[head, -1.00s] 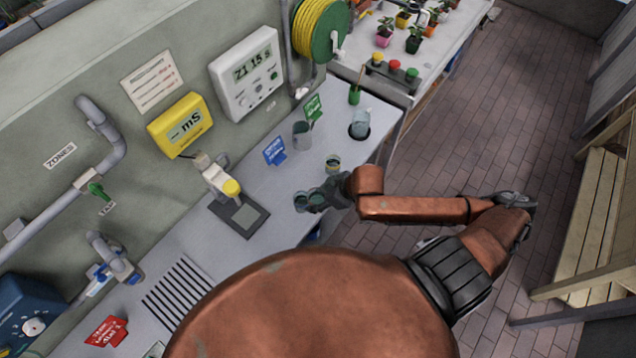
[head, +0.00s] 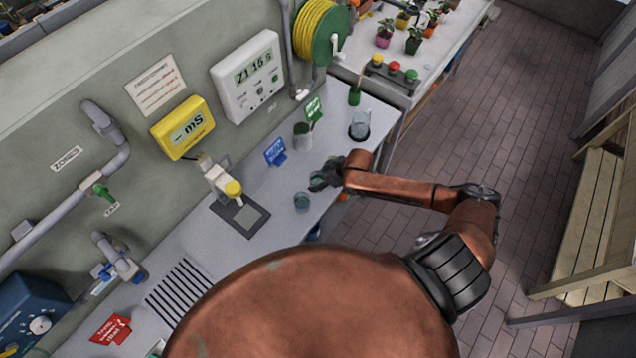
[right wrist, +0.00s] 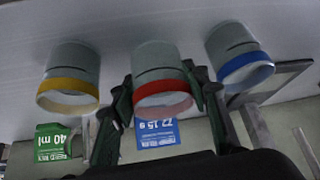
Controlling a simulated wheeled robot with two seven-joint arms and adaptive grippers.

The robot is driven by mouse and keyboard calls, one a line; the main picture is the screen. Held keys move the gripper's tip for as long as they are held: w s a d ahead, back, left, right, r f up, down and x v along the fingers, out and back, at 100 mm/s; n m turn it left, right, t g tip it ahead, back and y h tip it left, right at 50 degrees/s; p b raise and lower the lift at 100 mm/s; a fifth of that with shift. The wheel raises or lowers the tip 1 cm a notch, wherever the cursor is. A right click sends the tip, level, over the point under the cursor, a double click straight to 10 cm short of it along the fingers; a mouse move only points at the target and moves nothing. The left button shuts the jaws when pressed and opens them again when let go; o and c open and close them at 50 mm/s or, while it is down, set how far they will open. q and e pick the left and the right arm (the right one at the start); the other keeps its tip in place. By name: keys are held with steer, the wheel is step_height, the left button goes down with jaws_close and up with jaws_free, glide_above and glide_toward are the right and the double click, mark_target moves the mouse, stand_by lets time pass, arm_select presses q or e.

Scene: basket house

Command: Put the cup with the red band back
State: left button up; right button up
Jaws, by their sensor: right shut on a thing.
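The cup with the red band (right wrist: 162,88) is in the middle of the right wrist view, between the fingers of my right gripper (right wrist: 165,98), which is shut on it. A cup with a yellow band (right wrist: 70,78) is to its left and a cup with a blue band (right wrist: 238,55) to its right, both apart from it. In the head view my right gripper (head: 326,178) is low over the counter's front part and hides the held cup. One clear cup (head: 302,202) stands just below it there; its band cannot be made out. My left gripper is not in view.
The counter (head: 330,120) carries a grey beaker (head: 303,136), a jar in a dark ring (head: 360,124), a green sign (head: 314,107) and a blue sign (head: 275,152). A scale plate (head: 240,216) lies to the left of the cups. A wooden bench (head: 590,220) stands at right.

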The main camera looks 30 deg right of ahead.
steer(key=shift+f, duration=0.8)
steer(key=shift+f, duration=0.15)
steer(key=o, duration=1.3)
steer(key=v, duration=1.2)
steer(key=shift+b, duration=0.3)
